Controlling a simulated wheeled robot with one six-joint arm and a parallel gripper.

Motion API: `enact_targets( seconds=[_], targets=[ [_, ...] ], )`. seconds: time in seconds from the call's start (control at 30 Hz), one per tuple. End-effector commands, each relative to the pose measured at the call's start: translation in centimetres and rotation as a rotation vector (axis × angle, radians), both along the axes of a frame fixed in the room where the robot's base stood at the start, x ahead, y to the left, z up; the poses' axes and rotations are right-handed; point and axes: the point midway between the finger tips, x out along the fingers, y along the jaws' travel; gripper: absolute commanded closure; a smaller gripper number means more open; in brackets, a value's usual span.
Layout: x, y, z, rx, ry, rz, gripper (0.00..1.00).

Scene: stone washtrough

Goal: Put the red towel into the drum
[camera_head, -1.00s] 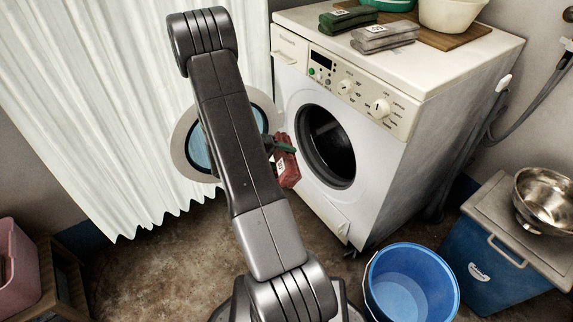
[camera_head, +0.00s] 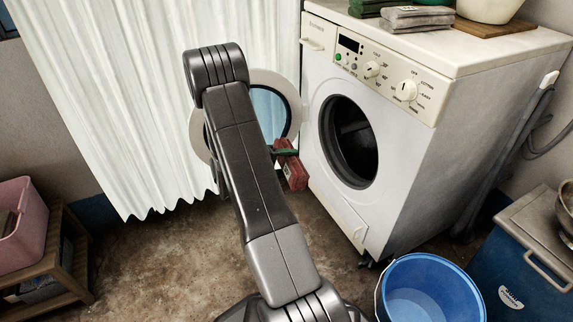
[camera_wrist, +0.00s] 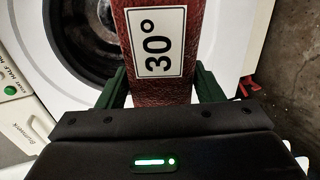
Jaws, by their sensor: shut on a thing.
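The red towel (camera_head: 294,171) is folded and held by my gripper (camera_head: 284,152), in front of and left of the washing machine (camera_head: 400,130). In the wrist view the towel (camera_wrist: 186,80) shows a white "30°" label, and the green fingers of my gripper (camera_wrist: 160,90) are shut on its two sides. The drum (camera_head: 352,142) is a dark round opening in the machine's front, a little to the right of the towel. The drum opening (camera_wrist: 92,35) also shows behind the towel in the wrist view. The round door (camera_head: 270,110) stands open to the left, partly hidden by my arm.
A blue bucket (camera_head: 432,290) stands on the floor before the machine. A blue box (camera_head: 515,265) with a grey lid is at the right. A grey towel (camera_head: 417,17) lies on the machine. A pink tub (camera_head: 22,220) sits on a wooden shelf at left. A white curtain (camera_head: 110,90) hangs behind.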

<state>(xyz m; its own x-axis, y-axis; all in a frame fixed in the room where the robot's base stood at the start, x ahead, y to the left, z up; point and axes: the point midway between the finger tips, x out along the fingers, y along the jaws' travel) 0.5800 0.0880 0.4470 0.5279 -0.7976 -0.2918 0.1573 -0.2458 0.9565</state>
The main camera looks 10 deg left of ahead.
Motion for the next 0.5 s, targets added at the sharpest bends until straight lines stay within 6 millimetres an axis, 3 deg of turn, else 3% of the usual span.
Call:
enact_targets(
  seconds=[0.5],
  targets=[
    [3.8, -5.9, -0.8, 0.000, 0.000, -0.004, 0.66]
  ],
)
